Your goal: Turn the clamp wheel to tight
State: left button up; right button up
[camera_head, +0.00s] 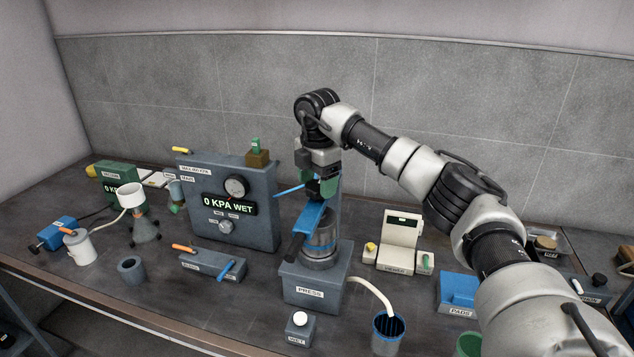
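The press (316,286) is a grey block labelled PRESS with a metal cylinder (320,240) and an upright column on it. A blue bar with a dark grip (293,247) slants down in front of the cylinder. A small dark green part (328,187) shows high on the press, just under my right gripper; it may be the clamp wheel, but I cannot make out its shape. My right gripper (318,180) points down at this part. Its fingers are small and partly hidden, so I cannot tell whether they touch or grip it. My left gripper is not in view.
Left of the press stands a grey panel (259,232) reading 0 KPA WET. A white machine (400,232) stands to its right. A blue cup (388,330) and a small box with a white knob (300,319) stand in front. My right arm spans the right side.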

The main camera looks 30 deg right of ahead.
aim_at(317, 185)
jog(key=o, duration=0.3)
jog(key=shift+o, duration=0.2)
jog(key=shift+r, duration=0.25)
notch_tip(317, 185, up, 10)
jog(key=b, duration=0.2)
jog(key=shift+r, duration=0.1)
